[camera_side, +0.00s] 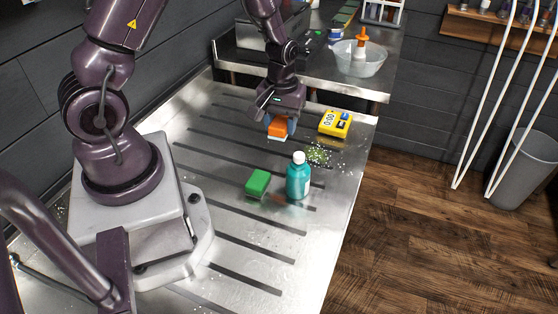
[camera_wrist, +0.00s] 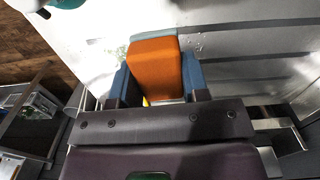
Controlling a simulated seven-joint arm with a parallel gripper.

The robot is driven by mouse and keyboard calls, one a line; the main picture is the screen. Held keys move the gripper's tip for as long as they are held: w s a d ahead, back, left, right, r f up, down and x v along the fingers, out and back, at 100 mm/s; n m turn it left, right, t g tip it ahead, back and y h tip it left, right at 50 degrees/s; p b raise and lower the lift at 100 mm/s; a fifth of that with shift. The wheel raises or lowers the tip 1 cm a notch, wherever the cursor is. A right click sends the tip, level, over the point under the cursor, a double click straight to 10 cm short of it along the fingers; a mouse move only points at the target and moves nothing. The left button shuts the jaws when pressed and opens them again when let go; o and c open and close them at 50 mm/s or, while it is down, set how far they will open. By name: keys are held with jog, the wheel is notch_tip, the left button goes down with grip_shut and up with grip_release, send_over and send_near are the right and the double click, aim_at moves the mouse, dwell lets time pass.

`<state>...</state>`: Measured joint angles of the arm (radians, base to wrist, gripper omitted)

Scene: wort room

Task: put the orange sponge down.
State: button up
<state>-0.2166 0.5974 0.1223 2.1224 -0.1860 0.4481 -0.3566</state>
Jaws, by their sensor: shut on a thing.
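The orange sponge (camera_side: 277,130) has a pale underside and is between the fingers of my gripper (camera_side: 280,126). In the side view it appears a little above the steel table, though the exact gap is hard to tell. In the wrist view the sponge (camera_wrist: 157,68) fills the space between the two blue fingers of my gripper (camera_wrist: 156,80), which are shut on its sides. A pale edge shows at its far end.
A green sponge (camera_side: 257,182) and a teal bottle (camera_side: 298,178) with a white cap stand nearer the camera on the grooved steel table (camera_side: 215,235). A yellow timer (camera_side: 335,123) and green crumbs (camera_side: 317,155) lie to the right. A bowl (camera_side: 360,60) stands on the back counter.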

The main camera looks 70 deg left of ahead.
aim_at(274, 163)
jog(key=shift+s+d+f, duration=0.15)
jog(key=shift+s+f, duration=0.2)
jog(key=shift+s, duration=0.25)
jog(key=shift+s+d+f, duration=0.1)
jog(key=shift+s+f, duration=0.25)
jog(key=shift+s, duration=0.2)
notch_tip(274, 163, down, 3)
jog(key=shift+a+r+m, duration=0.1)
jog(key=shift+r+m, duration=0.05)
jog(key=shift+m, duration=0.15)
jog(key=shift+w+f, duration=0.15)
jog(key=shift+f, duration=2.15)
jog(key=o, duration=0.8)
jog(key=shift+f, duration=0.1)
